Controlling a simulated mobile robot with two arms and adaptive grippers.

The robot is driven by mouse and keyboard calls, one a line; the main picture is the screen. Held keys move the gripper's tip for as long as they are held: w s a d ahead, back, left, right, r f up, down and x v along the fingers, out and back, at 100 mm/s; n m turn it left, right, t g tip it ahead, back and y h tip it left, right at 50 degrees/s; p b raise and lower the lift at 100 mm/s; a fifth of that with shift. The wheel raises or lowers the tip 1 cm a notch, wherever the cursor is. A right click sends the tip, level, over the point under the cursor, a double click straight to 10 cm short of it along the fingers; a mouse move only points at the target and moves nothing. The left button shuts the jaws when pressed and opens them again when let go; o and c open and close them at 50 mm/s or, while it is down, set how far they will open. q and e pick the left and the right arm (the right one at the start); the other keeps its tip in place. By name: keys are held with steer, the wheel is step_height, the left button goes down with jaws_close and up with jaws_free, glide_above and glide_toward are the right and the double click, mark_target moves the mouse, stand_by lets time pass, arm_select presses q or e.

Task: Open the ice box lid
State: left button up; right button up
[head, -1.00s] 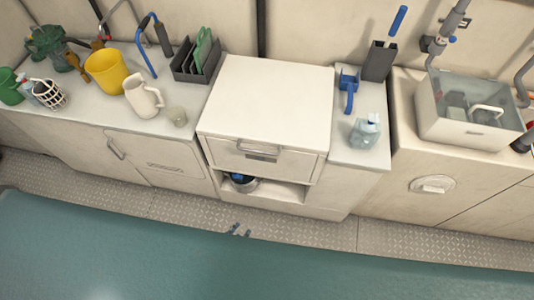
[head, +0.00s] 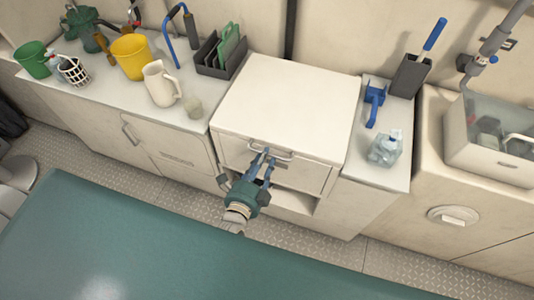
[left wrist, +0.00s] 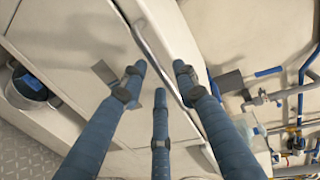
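The ice box is a cream box set in the counter. Its flat lid (head: 290,105) lies closed, and it also shows in the left wrist view (left wrist: 85,35). A metal bar handle (head: 284,156) is on the front edge; in the left wrist view the handle (left wrist: 152,48) runs between my fingertips. My left gripper (head: 264,155) is at the handle with its blue fingers apart, and the wrist view shows the left gripper (left wrist: 158,75) open around the bar. I cannot tell whether any finger touches it. My right gripper is not in view.
Left of the lid stand a dark rack (head: 220,55), a white jug (head: 160,84) and a yellow bucket (head: 131,57). To the right are a blue tool (head: 373,103) and a clear bottle (head: 386,148). A pot (left wrist: 30,90) sits in the niche below the lid.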

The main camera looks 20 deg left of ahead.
arm_select(q)
steer(key=shift+w+f, duration=0.15)
steer(key=shift+w, duration=0.5)
steer(key=shift+w+f, duration=0.15)
steer(key=shift+w, duration=0.5)
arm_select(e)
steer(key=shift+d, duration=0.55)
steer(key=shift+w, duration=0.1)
